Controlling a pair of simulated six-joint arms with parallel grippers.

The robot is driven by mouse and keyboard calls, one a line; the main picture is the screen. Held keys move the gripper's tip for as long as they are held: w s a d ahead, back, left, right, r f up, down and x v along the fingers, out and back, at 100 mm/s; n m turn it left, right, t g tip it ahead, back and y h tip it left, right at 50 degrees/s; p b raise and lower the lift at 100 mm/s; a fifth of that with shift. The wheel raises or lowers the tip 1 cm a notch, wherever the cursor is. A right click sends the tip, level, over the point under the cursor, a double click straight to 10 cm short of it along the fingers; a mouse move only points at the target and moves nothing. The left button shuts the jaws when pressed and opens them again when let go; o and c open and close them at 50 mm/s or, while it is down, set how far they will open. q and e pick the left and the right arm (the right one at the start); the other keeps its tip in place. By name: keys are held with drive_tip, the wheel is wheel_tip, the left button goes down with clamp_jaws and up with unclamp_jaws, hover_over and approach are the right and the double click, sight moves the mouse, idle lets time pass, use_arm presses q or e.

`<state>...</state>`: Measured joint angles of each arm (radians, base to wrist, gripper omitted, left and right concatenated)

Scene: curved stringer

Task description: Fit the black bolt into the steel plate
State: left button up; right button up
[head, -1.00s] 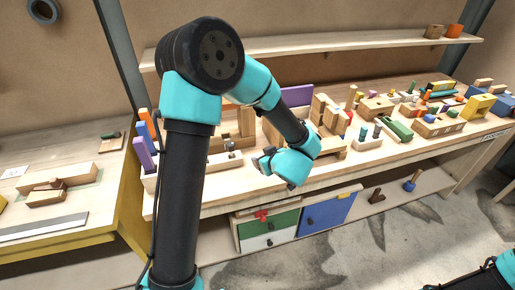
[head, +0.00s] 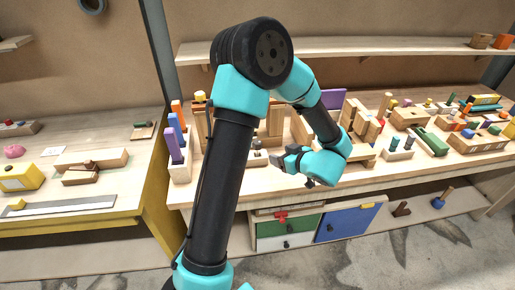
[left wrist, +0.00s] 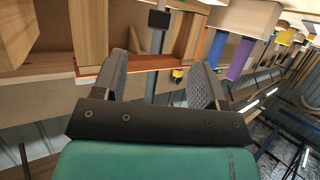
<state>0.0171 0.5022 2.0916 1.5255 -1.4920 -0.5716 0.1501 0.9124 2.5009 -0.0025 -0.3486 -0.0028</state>
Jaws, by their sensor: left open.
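My left gripper (head: 279,159) hangs over the front of the long workbench; it is open and empty, its two fingers spread in the left wrist view (left wrist: 161,75). A small dark knob (head: 256,143) stands on a pale block just left of the gripper, apart from it; I cannot tell whether it is the black bolt. In the left wrist view a black rectangular piece (left wrist: 159,19) shows beyond the fingers, its identity unclear. A long flat grey strip (head: 75,207) lies on the left table and may be the steel plate. My right gripper is not in view.
Orange, blue and purple upright blocks (head: 173,144) stand at the bench's left end. Wooden frames and many small toys crowd the bench right of my arm. A gap separates the yellow-edged left table (head: 110,220) from the bench. A shelf (head: 350,48) runs above.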

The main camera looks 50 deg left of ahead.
use_arm(q)
drive_tip(key=x, duration=0.8)
drive_tip(key=shift+a+f, duration=0.1)
drive_tip(key=shift+a, duration=0.2)
drive_tip(key=shift+r+x, duration=0.2)
drive_tip(key=shift+x, duration=2.4)
drive_tip(key=shift+a, duration=0.1)
drive_tip(key=c, duration=1.1)
drive_tip(key=shift+r, duration=0.15)
